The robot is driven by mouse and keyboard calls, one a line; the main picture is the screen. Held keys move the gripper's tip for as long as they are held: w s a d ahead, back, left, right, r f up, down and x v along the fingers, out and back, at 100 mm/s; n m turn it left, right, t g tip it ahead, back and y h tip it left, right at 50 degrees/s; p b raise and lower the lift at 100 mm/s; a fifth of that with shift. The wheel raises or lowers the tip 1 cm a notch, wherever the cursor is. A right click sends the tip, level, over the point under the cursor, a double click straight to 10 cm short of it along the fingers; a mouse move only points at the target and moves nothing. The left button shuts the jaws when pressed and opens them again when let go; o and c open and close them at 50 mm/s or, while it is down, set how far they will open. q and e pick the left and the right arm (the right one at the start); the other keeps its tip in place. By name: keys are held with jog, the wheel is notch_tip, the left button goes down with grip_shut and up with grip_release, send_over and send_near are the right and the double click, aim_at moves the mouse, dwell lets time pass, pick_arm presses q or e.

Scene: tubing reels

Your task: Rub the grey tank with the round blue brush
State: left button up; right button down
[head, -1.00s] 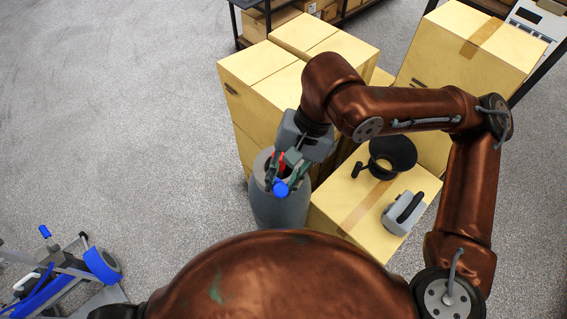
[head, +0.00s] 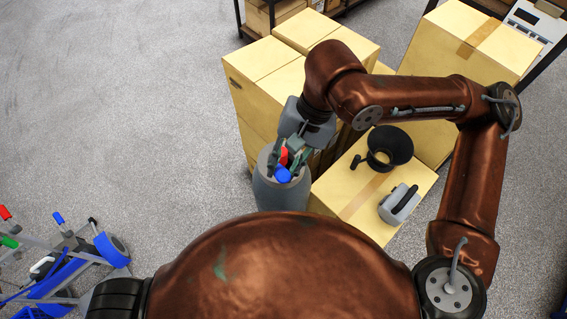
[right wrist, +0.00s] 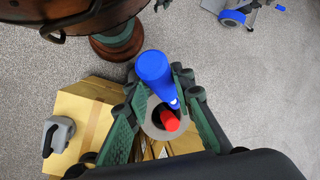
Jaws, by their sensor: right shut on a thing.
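The grey tank (head: 280,197) stands upright on the floor, left of a low cardboard box. The brush, with a round blue head (head: 283,174) and a red part (head: 284,156), is in my right gripper (head: 290,160) over the tank's top. In the right wrist view, the blue head (right wrist: 154,70) and the red part (right wrist: 170,120) lie between the fingers (right wrist: 160,105), and the tank's grey rim (right wrist: 152,131) shows behind them. Whether the brush touches the tank, I cannot tell. My fingers hide part of the tank's top. My left gripper is out of view.
The low box (head: 349,215) carries a black funnel-like piece (head: 397,147) and a grey device with a black handle (head: 398,204). Taller boxes (head: 263,62) stand behind the tank. A blue-and-grey cart (head: 75,268) is at lower left. Floor left of the tank is clear.

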jog(key=shift+w+a, duration=0.1)
jog(key=shift+a, duration=0.05)
dwell(0.3)
jog(key=shift+w+a+f, duration=0.3)
jog(key=shift+w+a, duration=0.5)
jog(key=shift+a, duration=0.15)
